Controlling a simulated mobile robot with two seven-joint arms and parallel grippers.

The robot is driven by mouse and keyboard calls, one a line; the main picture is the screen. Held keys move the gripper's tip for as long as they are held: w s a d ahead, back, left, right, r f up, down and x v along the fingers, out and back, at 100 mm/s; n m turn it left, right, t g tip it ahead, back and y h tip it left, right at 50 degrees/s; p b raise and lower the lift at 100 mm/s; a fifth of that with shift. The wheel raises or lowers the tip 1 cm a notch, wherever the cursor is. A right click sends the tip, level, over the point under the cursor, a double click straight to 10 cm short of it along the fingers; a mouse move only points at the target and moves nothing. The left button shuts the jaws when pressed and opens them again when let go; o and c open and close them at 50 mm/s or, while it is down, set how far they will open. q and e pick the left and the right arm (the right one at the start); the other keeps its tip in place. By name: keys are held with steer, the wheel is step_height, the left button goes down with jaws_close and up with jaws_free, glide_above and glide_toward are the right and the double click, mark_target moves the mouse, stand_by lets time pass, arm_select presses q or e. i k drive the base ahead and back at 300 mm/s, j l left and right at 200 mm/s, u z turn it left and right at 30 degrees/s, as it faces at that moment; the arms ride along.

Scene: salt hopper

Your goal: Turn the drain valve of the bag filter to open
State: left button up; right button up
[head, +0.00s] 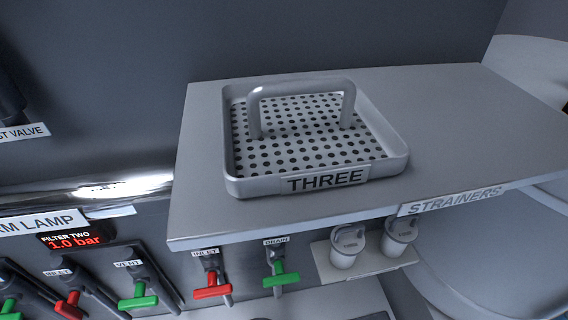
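A valve under a DRAIN label (276,241) has a green handle (281,279). It sits on the wall panel below the front edge of the shelf. The green handle lies roughly level, crosswise to the grey stem behind it. No bag filter name shows, so I cannot tell from this view which filter this valve belongs to. Neither of my grippers is in view, and nothing is seen touching the handle.
A shelf (450,110) marked STRAINERS juts out above the valve, holding a perforated tray (397,161) marked THREE. A red INLET handle (212,291) is left of it, two white lidded cups (345,248) right. Further left are a green VENT handle (138,301) and a 1.0 bar display (75,240).

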mark_target(280, 278)
steer(key=j+z, duration=0.1)
steer(key=j, duration=0.6)
steer(key=k+l+u, duration=0.2)
steer(key=u, duration=0.25)
steer(key=k+l+u, duration=0.1)
steer(key=u, duration=0.4)
steer(key=k, duration=0.1)
